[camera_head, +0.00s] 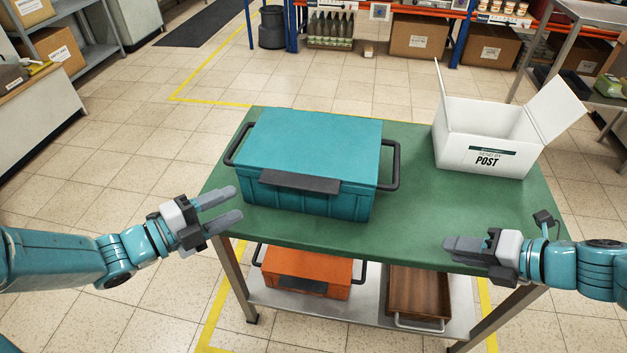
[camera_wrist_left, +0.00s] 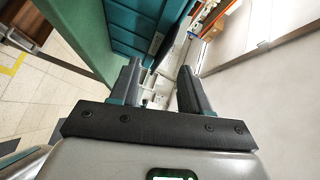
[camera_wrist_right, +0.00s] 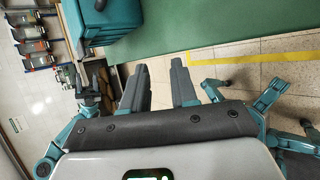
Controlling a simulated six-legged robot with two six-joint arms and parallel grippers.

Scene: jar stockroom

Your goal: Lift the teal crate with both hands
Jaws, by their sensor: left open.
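The teal crate (camera_head: 315,145) stands closed on the green table (camera_head: 420,215), left of its middle. It has a dark front latch bar and a black bar handle at each end. My left gripper (camera_head: 238,206) is open and empty, in front of the crate's left end and apart from its left handle (camera_head: 240,145). My right gripper (camera_head: 447,245) is open and empty by the table's front right, well away from the right handle (camera_head: 396,168). The crate also shows in the left wrist view (camera_wrist_left: 128,32) and the right wrist view (camera_wrist_right: 112,20).
An open white box (camera_head: 485,125) marked POST stands at the table's back right. An orange crate (camera_head: 300,270) and a brown tray (camera_head: 418,290) sit on the lower shelf. Storage shelves (camera_head: 390,12) line the back.

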